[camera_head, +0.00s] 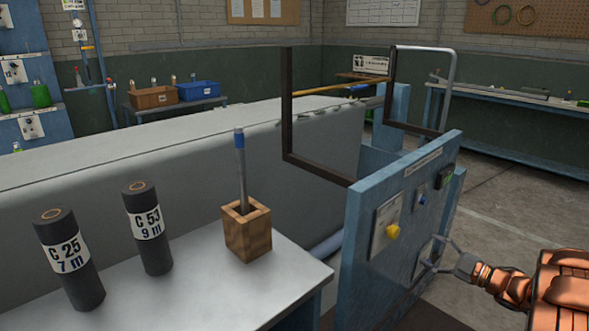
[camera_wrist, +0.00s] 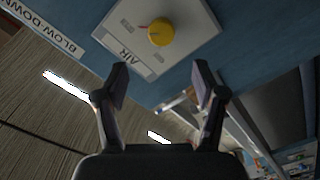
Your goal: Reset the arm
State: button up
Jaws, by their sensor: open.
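My gripper (camera_head: 441,257) is at the lower right in the head view, in front of the blue control panel (camera_head: 360,275). In the wrist view my gripper (camera_wrist: 160,85) has its two fingers spread apart with nothing between them. A yellow knob (camera_head: 392,231) sits on a light plate on the panel, to the left of my gripper in the head view. The knob (camera_wrist: 161,32) also shows in the wrist view, beyond the fingertips, on a plate marked AIR. I cannot tell from these views whether a fingertip touches the panel.
A grey bench (camera_head: 205,285) at the left holds two dark cylinders, C 25 (camera_head: 70,262) and C 53 (camera_head: 148,228), and a wooden block (camera_head: 247,233) with an upright rod (camera_head: 241,165). A dark frame (camera_head: 286,110) rises behind the panel. Open floor (camera_head: 510,200) lies at the right.

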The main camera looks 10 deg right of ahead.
jog(key=w+d+r+m+g+h, duration=0.35)
jog(key=w+r+m+h, duration=0.4)
jog(key=h, duration=0.65)
jog(key=s+a+f+m+g+y, duration=0.2)
jog(key=s+a+m+g, duration=0.35)
jog(key=s+a, duration=1.55)
jog(key=s+a+f+m+g+y, duration=0.25)
jog(key=s+a+g, duration=0.65)
jog(key=s+a, duration=1.2)
jog(key=s+d+r+p, duration=0.1)
jog(key=d+r+p, duration=0.1)
jog(key=r+p, duration=0.5)
jog(key=s+d+r+p, duration=0.1)
jog(key=d+r+p, duration=0.1)
jog(key=r+p, duration=0.6)
notch_tip(320, 180, up, 2)
jog(key=shift+s+r+m+t, duration=0.15)
jog(key=shift+s+m+t, duration=0.25)
jog(key=shift+m, duration=0.05)
